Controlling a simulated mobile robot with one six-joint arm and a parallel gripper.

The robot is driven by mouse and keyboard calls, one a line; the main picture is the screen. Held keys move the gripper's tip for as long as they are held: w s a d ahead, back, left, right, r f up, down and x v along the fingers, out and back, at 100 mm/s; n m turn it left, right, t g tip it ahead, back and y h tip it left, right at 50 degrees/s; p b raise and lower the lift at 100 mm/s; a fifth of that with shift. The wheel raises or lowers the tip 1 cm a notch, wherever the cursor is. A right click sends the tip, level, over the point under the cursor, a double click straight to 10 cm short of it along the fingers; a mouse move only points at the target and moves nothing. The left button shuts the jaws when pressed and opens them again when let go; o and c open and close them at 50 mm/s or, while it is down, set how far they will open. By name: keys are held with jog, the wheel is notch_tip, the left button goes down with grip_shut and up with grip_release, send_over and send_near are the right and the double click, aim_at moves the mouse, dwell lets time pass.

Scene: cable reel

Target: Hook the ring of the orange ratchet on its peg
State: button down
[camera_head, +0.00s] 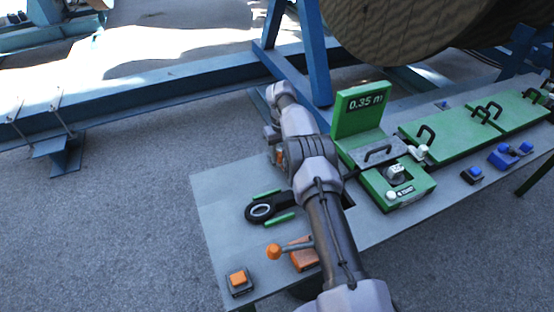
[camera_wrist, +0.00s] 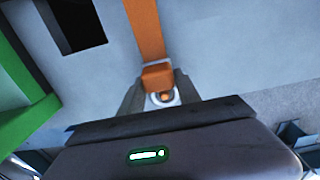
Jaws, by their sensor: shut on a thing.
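In the wrist view my gripper (camera_wrist: 158,92) is shut on an orange piece with a block-like end, the orange ratchet (camera_wrist: 150,35) as far as I can tell. Its long orange part runs away from the fingers, up the picture. A pale round part with an orange middle shows between the fingertips; I cannot tell if it is the ring or the peg. In the head view only a sliver of orange (camera_head: 279,156) shows beside my wrist, above the bench's left part. My arm hides most of the fingers and the ratchet there. I cannot make out the peg.
The grey bench (camera_head: 220,220) carries a black ringed tool (camera_head: 262,211) between green strips, an orange ball-ended lever (camera_head: 273,251) and an orange button (camera_head: 238,279). A green measuring unit (camera_head: 359,112) stands right of my arm. Blue frame beams (camera_head: 150,98) lie behind.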

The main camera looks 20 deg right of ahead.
jog(key=shift+f+b, duration=0.55)
jog(key=shift+b, duration=0.05)
dwell(0.3)
jog(key=c, duration=0.8)
grip_release()
jog(key=shift+o, duration=0.2)
jog(key=shift+r, duration=0.1)
notch_tip(320, 180, up, 17)
jog(key=p, duration=0.7)
jog(key=shift+r, duration=0.15)
